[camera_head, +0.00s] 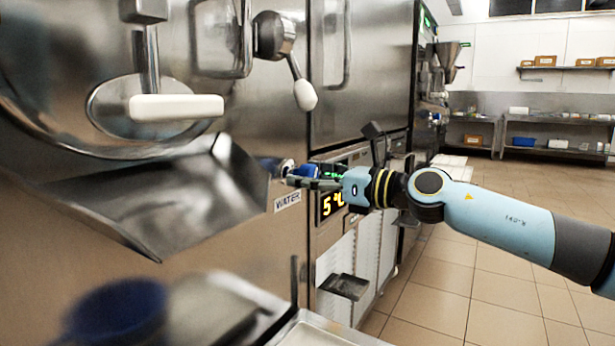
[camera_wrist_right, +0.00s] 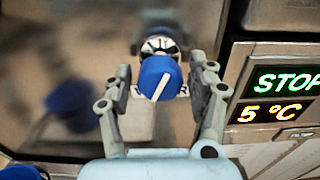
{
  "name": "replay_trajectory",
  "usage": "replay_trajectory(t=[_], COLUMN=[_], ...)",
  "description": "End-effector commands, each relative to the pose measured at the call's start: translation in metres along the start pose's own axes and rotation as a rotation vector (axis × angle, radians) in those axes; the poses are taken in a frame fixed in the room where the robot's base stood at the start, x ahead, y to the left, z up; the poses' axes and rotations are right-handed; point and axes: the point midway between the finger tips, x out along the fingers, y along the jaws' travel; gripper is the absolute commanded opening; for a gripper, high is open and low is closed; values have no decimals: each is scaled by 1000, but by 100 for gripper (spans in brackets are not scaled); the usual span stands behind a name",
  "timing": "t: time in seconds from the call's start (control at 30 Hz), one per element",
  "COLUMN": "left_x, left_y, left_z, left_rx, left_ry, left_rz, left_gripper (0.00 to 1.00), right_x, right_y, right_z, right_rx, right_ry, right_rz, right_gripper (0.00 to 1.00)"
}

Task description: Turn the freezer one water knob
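The water knob is a blue round knob with a white pointer line. In the right wrist view the knob (camera_wrist_right: 158,82) is in the middle, its line slanting slightly from upright. In the head view the knob (camera_head: 286,167) shows small on the steel freezer front, above the WATER label (camera_head: 287,201), partly hidden by my gripper. My right gripper (camera_head: 304,179) reaches it from the right. In the wrist view my right gripper (camera_wrist_right: 164,76) is open, one finger on each side of the knob, with visible gaps. Whether the fingertips overlap the knob in depth is unclear. My left gripper is not in view.
A lit display (camera_head: 332,204) reading 5 °C is right of the knob, close to my gripper. A steel chute (camera_head: 185,205) juts out at the left. A blurred blue container (camera_head: 118,308) is at the lower left. Tiled floor (camera_head: 440,300) lies open at the right.

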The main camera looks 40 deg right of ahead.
Motion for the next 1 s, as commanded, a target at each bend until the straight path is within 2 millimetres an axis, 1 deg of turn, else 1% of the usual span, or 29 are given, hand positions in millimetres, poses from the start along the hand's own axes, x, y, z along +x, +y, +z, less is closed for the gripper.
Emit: replay_trajectory(t=[0.03, 0.07, 0.37, 0.67, 0.83, 1.0], left_x=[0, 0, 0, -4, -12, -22], left_y=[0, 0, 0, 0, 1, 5], left_z=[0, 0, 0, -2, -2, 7], left_rx=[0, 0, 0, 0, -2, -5], left_ry=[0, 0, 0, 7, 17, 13], left_rz=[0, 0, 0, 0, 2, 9], left_gripper=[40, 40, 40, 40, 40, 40], right_x=[0, 0, 0, 0, 0, 0], right_y=[0, 0, 0, 0, 0, 0], right_z=[0, 0, 0, 2, 4, 6], right_rx=[0, 0, 0, 36, 119, 254], right_ry=[0, 0, 0, -2, -3, -4], right_rz=[0, 0, 0, -1, -2, -2], right_gripper=[49, 46, 6, 6, 6, 6])
